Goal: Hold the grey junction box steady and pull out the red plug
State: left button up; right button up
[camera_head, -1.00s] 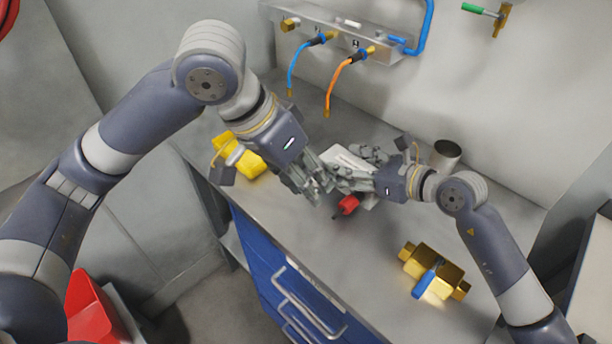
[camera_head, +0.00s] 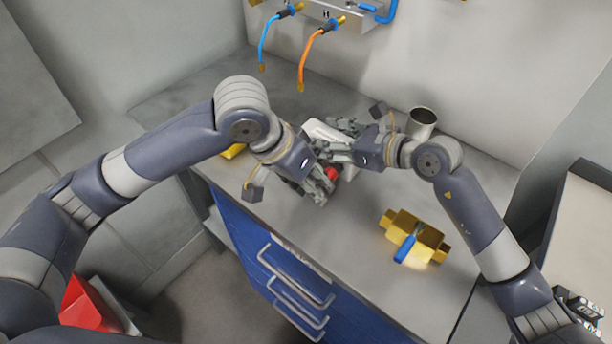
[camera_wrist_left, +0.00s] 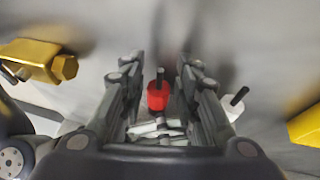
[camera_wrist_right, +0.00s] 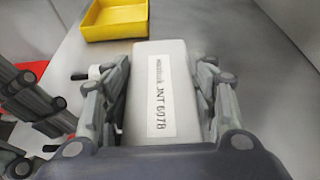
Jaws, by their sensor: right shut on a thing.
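The grey junction box (camera_head: 322,131) lies on the metal worktop, and its label reads JNT 607B in the right wrist view (camera_wrist_right: 158,100). My right gripper (camera_head: 340,140) is shut on the box, with a finger on each side of it. The red plug (camera_head: 333,173) is at the box's near side, partly hidden by my left gripper's fingers. In the left wrist view the red plug (camera_wrist_left: 157,97), with a black pin, sits between the fingers of my left gripper (camera_wrist_left: 163,72). These fingers are open, with a gap on both sides of the plug.
A white plug (camera_wrist_left: 232,106) stands beside the red one. A brass valve (camera_head: 414,238) with a blue handle lies at the right front. A metal cup (camera_head: 422,122) stands behind my right gripper, and a yellow tray (camera_wrist_right: 115,20) is beyond the box. Cables hang from the wall panel.

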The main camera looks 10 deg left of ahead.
pick_arm(q)
jog(key=shift+f, duration=0.1)
jog(key=shift+c, duration=0.4)
pick_arm(e)
jog(key=shift+s+f, duration=0.15)
jog(key=shift+f, duration=0.2)
pick_arm(q)
grip_shut()
jog(key=shift+s+a, duration=0.1)
jog(key=shift+s, duration=0.1)
jog(key=shift+s+a, duration=0.15)
jog(key=shift+s, duration=0.1)
jog(key=shift+s+a, duration=0.5)
jog(key=shift+s, duration=0.25)
jog(key=shift+s+a, duration=0.5)
jog(key=shift+s, duration=0.25)
pick_arm(e)
jog(key=shift+d, duration=0.1)
pick_arm(q)
jog(key=shift+r, duration=0.2)
